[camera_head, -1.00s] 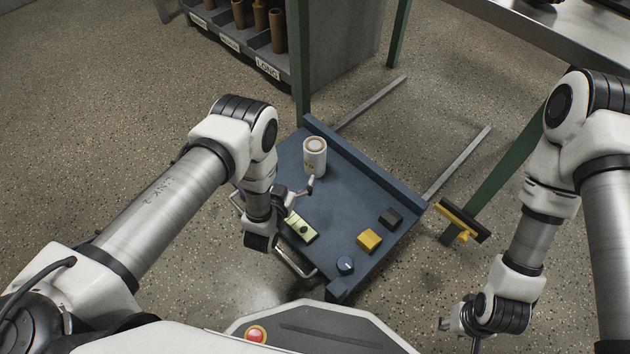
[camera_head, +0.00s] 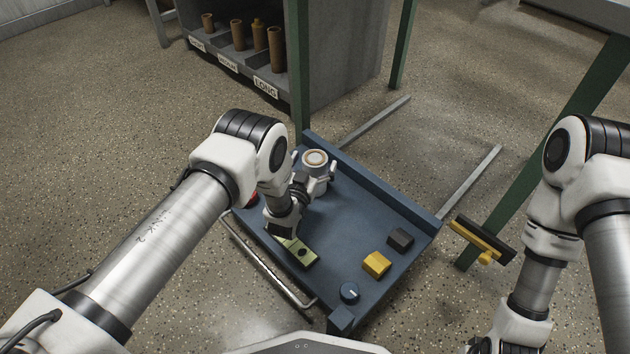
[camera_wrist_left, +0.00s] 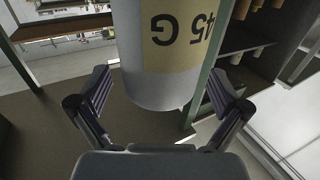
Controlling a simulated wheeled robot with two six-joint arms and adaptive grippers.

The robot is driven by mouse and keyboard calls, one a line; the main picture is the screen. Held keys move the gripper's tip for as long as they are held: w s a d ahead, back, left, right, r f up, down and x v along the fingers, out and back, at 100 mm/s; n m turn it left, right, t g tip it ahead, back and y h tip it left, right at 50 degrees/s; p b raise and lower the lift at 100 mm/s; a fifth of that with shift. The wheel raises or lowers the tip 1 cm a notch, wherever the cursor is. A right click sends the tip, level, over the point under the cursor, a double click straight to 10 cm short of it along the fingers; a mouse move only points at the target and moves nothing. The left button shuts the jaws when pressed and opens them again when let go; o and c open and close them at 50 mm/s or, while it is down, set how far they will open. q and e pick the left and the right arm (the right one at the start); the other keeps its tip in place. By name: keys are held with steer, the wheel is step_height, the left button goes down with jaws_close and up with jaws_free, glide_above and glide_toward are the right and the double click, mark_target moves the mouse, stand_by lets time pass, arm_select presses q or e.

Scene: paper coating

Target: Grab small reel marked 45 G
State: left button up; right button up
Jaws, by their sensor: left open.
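The small white reel (camera_head: 315,158) stands upright at the far-left part of the blue cart top. In the left wrist view the reel (camera_wrist_left: 165,88) hangs from the top of the picture, with a cream label reading "45 G" upside down. My left gripper (camera_head: 316,176) is open around the reel's near side. In the left wrist view its fingers stand left and right of the reel, with gaps visible on both sides. My right arm is at the lower right; its gripper (camera_head: 482,346) is mostly cut off by the bottom edge.
The blue cart top (camera_head: 350,215) also holds a pale green device (camera_head: 295,251), a yellow block (camera_head: 376,263), a dark block (camera_head: 400,239), a blue knob (camera_head: 349,291) and a red item (camera_head: 252,200). A grey rack (camera_head: 350,50) with brown tubes stands behind, beside green posts.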

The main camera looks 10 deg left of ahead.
arm_select(q)
steer(key=shift+w+r, duration=0.1)
steer(key=shift+w, duration=0.25)
steer(key=c, duration=1.7)
steer(key=shift+c, duration=0.3)
steer(key=shift+r, duration=0.15)
